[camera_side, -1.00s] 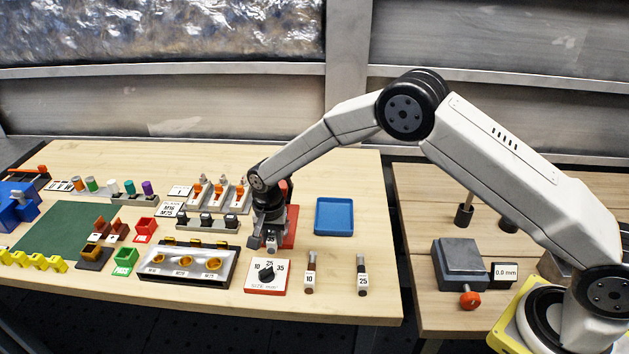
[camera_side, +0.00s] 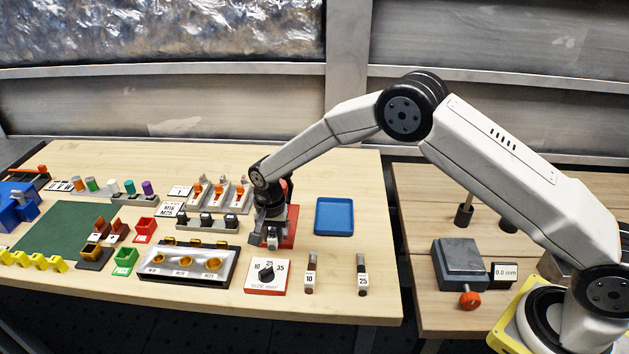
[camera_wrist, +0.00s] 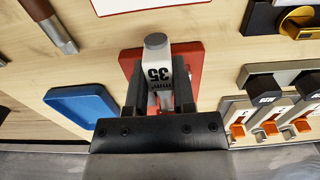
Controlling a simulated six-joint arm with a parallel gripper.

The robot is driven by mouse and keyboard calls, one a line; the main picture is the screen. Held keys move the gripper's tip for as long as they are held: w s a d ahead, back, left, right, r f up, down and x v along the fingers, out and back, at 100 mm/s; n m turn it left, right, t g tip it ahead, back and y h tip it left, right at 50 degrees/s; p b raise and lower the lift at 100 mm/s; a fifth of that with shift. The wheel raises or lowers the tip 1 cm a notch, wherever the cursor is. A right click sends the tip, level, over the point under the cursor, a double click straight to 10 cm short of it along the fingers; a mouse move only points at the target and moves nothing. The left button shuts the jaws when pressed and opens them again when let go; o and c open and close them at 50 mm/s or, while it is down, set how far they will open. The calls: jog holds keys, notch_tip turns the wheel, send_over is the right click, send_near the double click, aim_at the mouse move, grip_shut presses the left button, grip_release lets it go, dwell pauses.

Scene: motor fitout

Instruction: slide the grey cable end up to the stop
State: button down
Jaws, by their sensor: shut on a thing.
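The grey cable end (camera_wrist: 156,42) carries a white tag reading 35 and stands out beyond the fingers in the wrist view. My gripper (camera_wrist: 158,92) is shut on it, one dark finger on each side. Both are over a red plate (camera_wrist: 190,64). In the side view, my gripper (camera_side: 270,232) is low at the left part of the red plate (camera_side: 292,226), behind the size dial. The stop cannot be made out, nor whether the cable end touches anything in front of it.
The dial plate (camera_side: 282,287) stands just in front of my gripper. Pieces tagged 10 (camera_side: 310,280) and 25 (camera_side: 362,281) are to its right. A blue tray (camera_side: 334,217) lies right of the red plate. Orange-lever clamps (camera_side: 218,193) and a grey block with brass openings (camera_side: 190,263) are to the left.

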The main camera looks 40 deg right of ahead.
jog(key=shift+c, duration=1.8)
grip_release()
jog(key=shift+r, duration=0.1)
jog(key=shift+r, duration=3.8)
jog(key=shift+s, duration=0.1)
jog(key=shift+s+d+r+n, duration=0.2)
jog(key=shift+s+r+n, duration=0.05)
jog(key=shift+s+n, duration=0.1)
jog(key=s+d+r+n+t, duration=0.1)
jog(key=s+d, duration=0.3)
jog(key=s, duration=0.4)
jog(key=s+d+r+n, duration=0.2)
jog(key=s+d+n, duration=0.2)
jog(key=s, duration=0.5)
jog(key=s+d+r+n+t, duration=0.1)
jog(key=s+d+r+n, duration=0.1)
jog(key=s+d, duration=0.3)
jog(key=s+n, duration=0.1)
jog(key=s, duration=0.2)
jog(key=shift+s+d+t, duration=0.15)
jog(key=shift+s+t, duration=0.1)
jog(key=shift+t, duration=0.05)
